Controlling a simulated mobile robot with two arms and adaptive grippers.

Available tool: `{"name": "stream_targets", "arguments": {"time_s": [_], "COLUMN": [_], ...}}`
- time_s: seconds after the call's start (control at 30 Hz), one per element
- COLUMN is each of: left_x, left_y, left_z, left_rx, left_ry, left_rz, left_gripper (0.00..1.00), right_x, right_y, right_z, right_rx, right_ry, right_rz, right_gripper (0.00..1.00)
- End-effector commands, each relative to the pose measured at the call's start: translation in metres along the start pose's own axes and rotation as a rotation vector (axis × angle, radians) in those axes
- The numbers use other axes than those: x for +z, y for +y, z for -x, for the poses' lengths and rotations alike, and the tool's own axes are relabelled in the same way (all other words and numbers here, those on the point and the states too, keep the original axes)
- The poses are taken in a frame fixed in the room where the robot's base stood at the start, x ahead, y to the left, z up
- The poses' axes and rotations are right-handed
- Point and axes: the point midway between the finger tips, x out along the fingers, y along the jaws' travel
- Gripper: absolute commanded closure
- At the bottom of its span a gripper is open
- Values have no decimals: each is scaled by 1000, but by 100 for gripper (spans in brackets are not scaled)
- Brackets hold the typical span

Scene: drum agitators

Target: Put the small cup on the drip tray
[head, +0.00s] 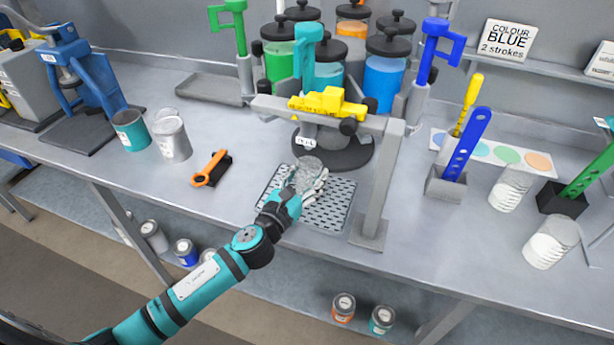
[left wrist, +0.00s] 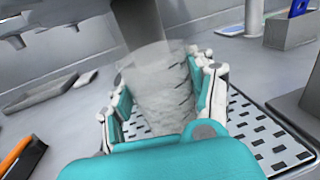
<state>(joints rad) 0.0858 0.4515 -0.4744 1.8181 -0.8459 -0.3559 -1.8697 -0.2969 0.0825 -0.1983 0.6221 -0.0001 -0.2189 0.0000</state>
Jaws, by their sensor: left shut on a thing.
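The small cup (head: 307,170) is clear, greyish and ribbed, and it stands roughly upright over the left part of the drip tray. The drip tray (head: 331,212) is a grey slotted plate on the bench below the dispenser. My left gripper (head: 311,184) is shut around the cup. My right gripper is out of view.
A dark round nozzle plate (head: 345,155) hangs close above the cup. A grey post (head: 375,195) stands right of the tray.

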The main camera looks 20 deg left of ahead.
Motion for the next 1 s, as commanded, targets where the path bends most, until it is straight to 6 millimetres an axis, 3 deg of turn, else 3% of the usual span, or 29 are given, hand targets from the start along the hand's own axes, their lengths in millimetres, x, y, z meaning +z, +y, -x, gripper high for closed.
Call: {"name": "stream_targets", "arguments": {"time_s": [0.27, 0.3, 0.47, 0.8, 1.0], "left_x": [-2, -3, -2, 3, -2], "left_y": [0, 0, 0, 0, 0], "left_z": [0, 0, 0, 0, 30], "left_rx": [0, 0, 0, 0, -1], "left_ry": [0, 0, 0, -1, 3], "left_rz": [-1, -1, -1, 0, -1], "left_gripper": [62, 43, 22, 21, 21], "right_x": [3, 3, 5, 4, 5], "right_y": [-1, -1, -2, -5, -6], "right_z": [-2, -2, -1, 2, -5], "right_rx": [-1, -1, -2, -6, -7], "right_ry": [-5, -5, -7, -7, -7], "right_rz": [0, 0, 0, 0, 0], "right_gripper": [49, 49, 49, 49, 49]}}
